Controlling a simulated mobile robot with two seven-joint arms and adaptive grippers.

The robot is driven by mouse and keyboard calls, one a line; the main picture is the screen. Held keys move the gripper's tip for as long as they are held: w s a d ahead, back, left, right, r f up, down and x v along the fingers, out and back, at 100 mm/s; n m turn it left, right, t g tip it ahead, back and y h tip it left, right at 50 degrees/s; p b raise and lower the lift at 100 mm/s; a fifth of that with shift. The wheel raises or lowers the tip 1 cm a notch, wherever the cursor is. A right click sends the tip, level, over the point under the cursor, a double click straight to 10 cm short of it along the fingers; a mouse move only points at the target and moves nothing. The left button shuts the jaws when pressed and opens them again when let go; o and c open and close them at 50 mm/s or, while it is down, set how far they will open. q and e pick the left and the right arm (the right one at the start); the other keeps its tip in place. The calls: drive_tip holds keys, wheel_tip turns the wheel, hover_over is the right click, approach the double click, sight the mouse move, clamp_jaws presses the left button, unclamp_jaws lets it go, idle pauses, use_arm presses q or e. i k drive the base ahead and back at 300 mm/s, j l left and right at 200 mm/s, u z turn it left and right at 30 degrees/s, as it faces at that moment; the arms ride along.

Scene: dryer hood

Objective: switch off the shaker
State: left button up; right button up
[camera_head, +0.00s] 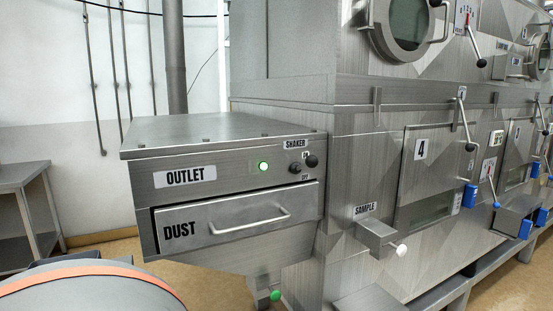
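The shaker control is on the front of a steel box, under a SHAKER label (296,143). Two round black knob-like parts show there, one at the left (295,167) and one a little higher at the right (312,160). ON is marked above and OFF below, between them. I cannot tell which mark the control points to. A green lamp (263,166) to its left is lit. Neither of my grippers is in view, and nothing covers the control.
The OUTLET label (185,176) is left of the lamp. Below is a shut DUST drawer (196,228) with a protruding bar handle (250,221). A SAMPLE spout (374,234) juts out at the right. A steel table (25,205) stands at the far left.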

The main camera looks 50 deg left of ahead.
sight(312, 161)
drive_tip(key=u, duration=1.35)
